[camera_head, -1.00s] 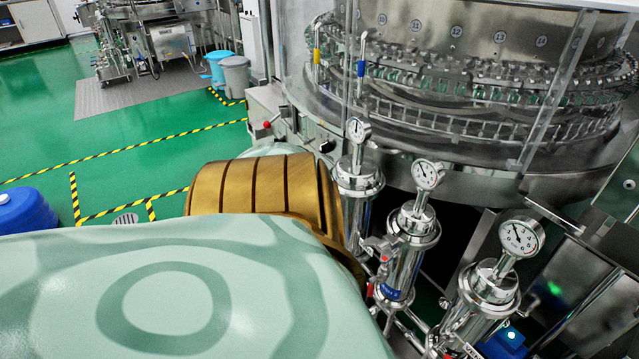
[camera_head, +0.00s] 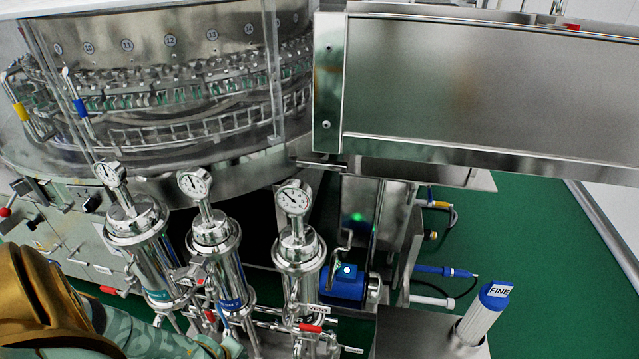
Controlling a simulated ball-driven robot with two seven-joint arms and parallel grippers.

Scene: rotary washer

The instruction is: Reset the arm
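Part of one of my arms shows at the lower left: a gold joint (camera_head: 40,305) with mint-green patterned shell (camera_head: 160,345) beside it. It comes in from the left and lies in front of the lower filter pipework. Whether it touches the pipework I cannot tell. No gripper fingers show. My other arm is out of view. Three steel filter housings stand in a row, each with a round gauge on top: the left housing (camera_head: 142,240), the middle housing (camera_head: 216,255) and the right housing (camera_head: 300,262).
The rotary washer (camera_head: 165,100) stands behind the housings. A steel cabinet (camera_head: 480,90) spans the upper right. A blue pump (camera_head: 345,285) sits low beside the right housing. A white cylinder with a blue cap marked FINE (camera_head: 482,318) stands lower right. Green floor (camera_head: 540,240) is open at right.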

